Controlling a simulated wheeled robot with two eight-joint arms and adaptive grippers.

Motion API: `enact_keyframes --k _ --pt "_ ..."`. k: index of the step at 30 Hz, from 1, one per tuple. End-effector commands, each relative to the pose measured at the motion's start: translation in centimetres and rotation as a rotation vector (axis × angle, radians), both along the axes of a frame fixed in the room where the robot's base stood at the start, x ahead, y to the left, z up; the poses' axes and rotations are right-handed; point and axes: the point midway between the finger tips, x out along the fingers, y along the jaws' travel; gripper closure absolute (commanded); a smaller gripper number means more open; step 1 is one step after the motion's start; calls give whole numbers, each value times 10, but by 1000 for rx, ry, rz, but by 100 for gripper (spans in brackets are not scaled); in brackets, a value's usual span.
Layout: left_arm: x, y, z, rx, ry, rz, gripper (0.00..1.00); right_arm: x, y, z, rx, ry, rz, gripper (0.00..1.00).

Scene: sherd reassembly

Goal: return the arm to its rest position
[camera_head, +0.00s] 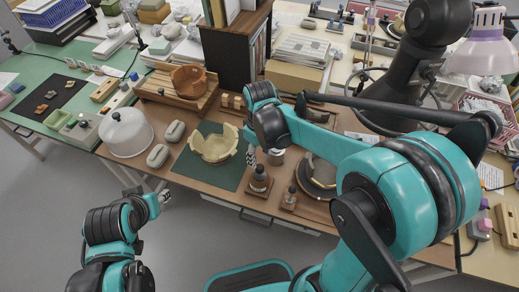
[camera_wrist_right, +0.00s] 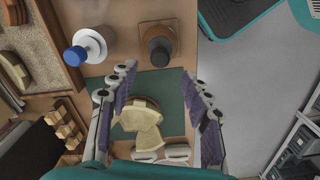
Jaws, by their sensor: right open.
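My right arm reaches in from the right in the head view, and its gripper (camera_head: 251,156) hangs at the right edge of the green mat (camera_head: 237,176). In the right wrist view the two padded fingers of this gripper (camera_wrist_right: 163,88) are wide apart, with nothing held between them. A cream, jagged-rimmed sherd vessel (camera_head: 214,147) stands on the mat, apart from the fingers; it also shows in the right wrist view (camera_wrist_right: 140,122). My left gripper (camera_head: 164,197) is low at the left, off the table's front edge; its fingers are too small to read.
A white dome (camera_head: 126,133) and grey rounded blocks (camera_head: 158,156) stand left of the mat. A terracotta bowl (camera_head: 188,80) sits in a wooden tray behind. A dark bottle on a wooden base (camera_head: 260,183) stands close right of my right gripper. Open floor lies in front.

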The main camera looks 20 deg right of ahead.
Motion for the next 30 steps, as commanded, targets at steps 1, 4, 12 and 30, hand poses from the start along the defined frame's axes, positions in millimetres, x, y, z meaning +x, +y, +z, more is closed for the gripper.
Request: enact_keyframes --k 1,4,12,30 --pt "0 0 0 0 0 0 60 0 0 8 0 0 0 51" --pt "0 0 0 0 0 0 60 0 0 19 0 0 0 51" --pt "0 0 0 0 0 0 60 0 0 27 0 0 0 51" --pt "0 0 0 0 0 0 60 -30 -15 52 25 -150 -156 51"
